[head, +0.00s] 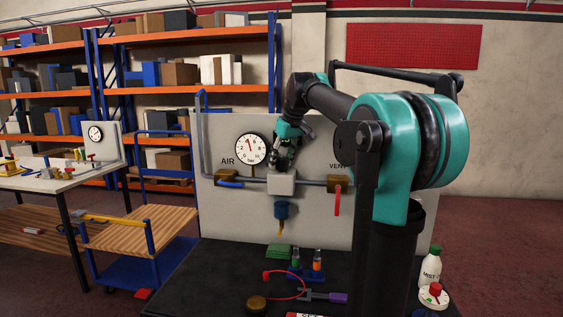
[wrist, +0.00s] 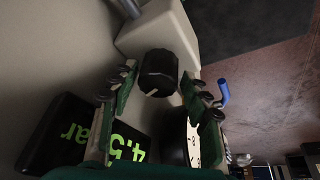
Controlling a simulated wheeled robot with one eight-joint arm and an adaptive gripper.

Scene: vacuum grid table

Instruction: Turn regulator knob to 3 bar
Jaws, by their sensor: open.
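The black regulator knob (wrist: 158,72) sits on the pale regulator body (head: 282,184), which also shows in the wrist view (wrist: 160,30). My gripper (head: 286,153) is just above the body and hides the knob in the head view. In the wrist view my gripper (wrist: 160,84) is open, with one green-padded finger on each side of the knob; whether the pads touch it is unclear. The round gauge (head: 251,148) on the panel has its needle near the top. A dark display (wrist: 75,135) shows green characters reading 4.5 and part of "bar".
On the panel (head: 225,120), a blue-handled air valve (head: 228,181) is left of the regulator and a red-handled vent valve (head: 337,190) is right. A blue-bowled filter (head: 281,211) hangs below. A white bottle (head: 430,266) and several small items stand on the black bench.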

